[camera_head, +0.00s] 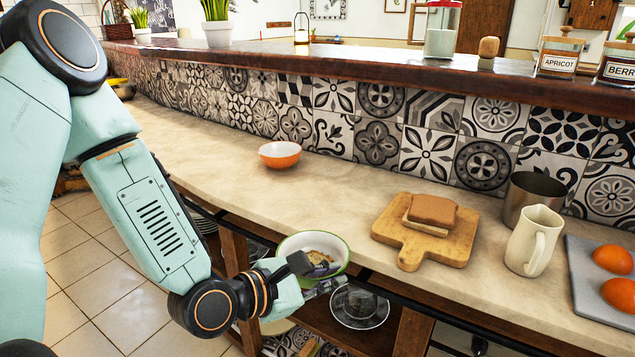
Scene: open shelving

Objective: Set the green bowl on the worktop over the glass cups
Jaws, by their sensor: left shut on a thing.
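The green bowl (298,243), white inside with a green rim, is at the worktop's front edge in the head view. Something brownish shows inside it. My left gripper (318,272) is shut on the bowl's near right side, and the bowl looks slightly tilted. Clear glassware (360,306) stands on the shelf under the worktop (345,205), lower in the picture than the bowl; I cannot tell cups from plates there. My left arm hides part of the shelving. My right gripper is not in view.
An orange bowl (280,155) stands farther back on the worktop. To the right are a cutting board (450,245) with bread (433,210), a cream jug (534,243), a metal pot (530,192) and a grey tray (585,275) with orange items. The worktop between bowls and board is clear.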

